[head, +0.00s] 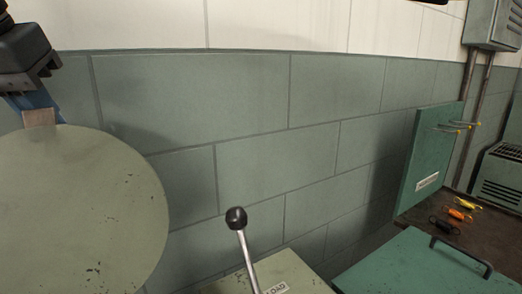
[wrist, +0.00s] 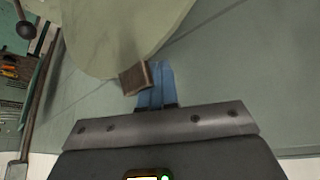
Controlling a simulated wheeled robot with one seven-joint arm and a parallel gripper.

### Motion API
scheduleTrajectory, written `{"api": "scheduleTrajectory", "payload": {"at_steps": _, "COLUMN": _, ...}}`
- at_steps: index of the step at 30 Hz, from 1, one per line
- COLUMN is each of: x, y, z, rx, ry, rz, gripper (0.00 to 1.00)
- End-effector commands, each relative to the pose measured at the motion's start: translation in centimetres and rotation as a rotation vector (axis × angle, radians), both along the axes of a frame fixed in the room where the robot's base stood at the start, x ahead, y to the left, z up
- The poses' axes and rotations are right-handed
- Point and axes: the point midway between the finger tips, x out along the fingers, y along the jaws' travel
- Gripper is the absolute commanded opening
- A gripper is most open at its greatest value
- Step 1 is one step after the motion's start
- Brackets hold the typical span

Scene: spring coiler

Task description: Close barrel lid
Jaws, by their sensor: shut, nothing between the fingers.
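The barrel lid, a large round pale green disc with worn specks (head: 75,205), stands raised at the left of the head view. It also fills the upper middle of the wrist view (wrist: 110,30). My gripper (head: 38,106), with blue fingers, is at the lid's upper rim. In the wrist view my gripper (wrist: 158,70) is shut, with its fingertips close to the rim. A small brown block (wrist: 135,78) lies beside the fingertips at the rim. I cannot tell whether the fingers touch the lid. The barrel itself is hidden.
A black-knobbed lever (head: 236,218) rises from a pale green box (head: 275,275) at the lower middle. At the right are a green lid with a handle (head: 420,262), a bench with small coloured tools (head: 460,214) and an upright green panel (head: 423,160). A tiled wall stands behind.

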Motion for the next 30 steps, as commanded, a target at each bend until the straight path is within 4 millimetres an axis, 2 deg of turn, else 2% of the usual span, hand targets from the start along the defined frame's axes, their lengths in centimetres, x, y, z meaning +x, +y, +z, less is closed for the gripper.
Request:
{"api": "scheduleTrajectory", "payload": {"at_steps": 18, "x": 0.0, "y": 0.0, "z": -2.9, "rx": -0.001, "ry": 0.002, "rz": 0.000, "gripper": 0.00}}
{"api": "scheduleTrajectory", "payload": {"at_steps": 30, "x": -0.2, "y": -0.1, "z": -3.0, "rx": -0.003, "ry": 0.003, "rz": 0.001, "gripper": 0.00}}
